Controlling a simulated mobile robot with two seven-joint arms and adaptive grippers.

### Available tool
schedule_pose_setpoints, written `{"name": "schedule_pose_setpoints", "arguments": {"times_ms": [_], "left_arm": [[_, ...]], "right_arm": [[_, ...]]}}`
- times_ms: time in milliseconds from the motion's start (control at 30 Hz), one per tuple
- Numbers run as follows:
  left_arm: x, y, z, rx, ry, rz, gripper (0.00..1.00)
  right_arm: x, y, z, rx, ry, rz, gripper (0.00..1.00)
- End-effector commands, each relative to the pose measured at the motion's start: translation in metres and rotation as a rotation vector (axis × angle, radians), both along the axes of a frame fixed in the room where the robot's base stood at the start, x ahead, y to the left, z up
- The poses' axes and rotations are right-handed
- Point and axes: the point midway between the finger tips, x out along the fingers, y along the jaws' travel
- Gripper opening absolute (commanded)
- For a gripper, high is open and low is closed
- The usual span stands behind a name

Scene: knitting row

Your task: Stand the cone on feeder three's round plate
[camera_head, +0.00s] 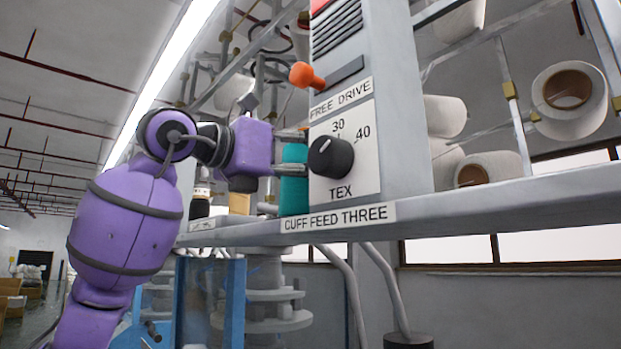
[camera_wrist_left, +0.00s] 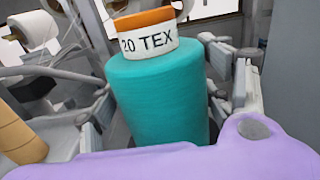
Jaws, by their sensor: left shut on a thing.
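The teal cone (camera_head: 293,188) is upright at the shelf front, left of the grey feeder post. In the left wrist view the cone (camera_wrist_left: 158,100) has an orange top and a white band reading "20 TEX". My left gripper (camera_head: 287,154) is shut on it, with fingers on both sides. The label "CUFF FEED THREE" (camera_head: 338,217) is on the shelf edge just below. The shelf lip hides the cone's base. I cannot see the round plate or tell whether the cone touches anything beneath. My right gripper is out of view.
The grey post (camera_head: 405,100) carries a black TEX knob (camera_head: 330,157) and an orange free drive lever (camera_head: 306,76) close right of the gripper. A tan cone (camera_head: 239,203) and a dark cone (camera_head: 200,206) stand at the left. White cones (camera_head: 568,98) hang behind at right.

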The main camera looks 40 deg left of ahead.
Motion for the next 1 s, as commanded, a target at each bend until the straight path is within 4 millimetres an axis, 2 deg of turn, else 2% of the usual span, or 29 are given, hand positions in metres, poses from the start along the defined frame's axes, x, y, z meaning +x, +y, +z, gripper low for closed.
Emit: {"name": "schedule_pose_setpoints", "arguments": {"times_ms": [200, 233, 367, 767, 867, 1000], "left_arm": [[-0.001, 0.0, 0.001, 0.003, 0.002, 0.002, 0.36], [0.0, 0.0, 0.0, 0.003, 0.005, 0.002, 0.74], [0.0, 0.0, 0.0, 0.002, 0.004, 0.002, 0.91], [-0.002, 0.001, 0.0, 0.002, 0.003, 0.003, 0.92], [-0.011, 0.002, -0.001, 0.002, 0.004, 0.004, 0.92], [-0.035, 0.004, -0.003, 0.003, 0.005, 0.004, 0.92]], "right_arm": [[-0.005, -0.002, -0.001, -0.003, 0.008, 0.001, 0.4], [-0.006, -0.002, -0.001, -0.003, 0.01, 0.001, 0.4], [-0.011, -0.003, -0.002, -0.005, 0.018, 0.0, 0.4], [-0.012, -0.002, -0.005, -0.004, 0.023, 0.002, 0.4], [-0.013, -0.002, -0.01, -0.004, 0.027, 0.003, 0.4], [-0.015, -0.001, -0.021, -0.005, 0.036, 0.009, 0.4]]}}
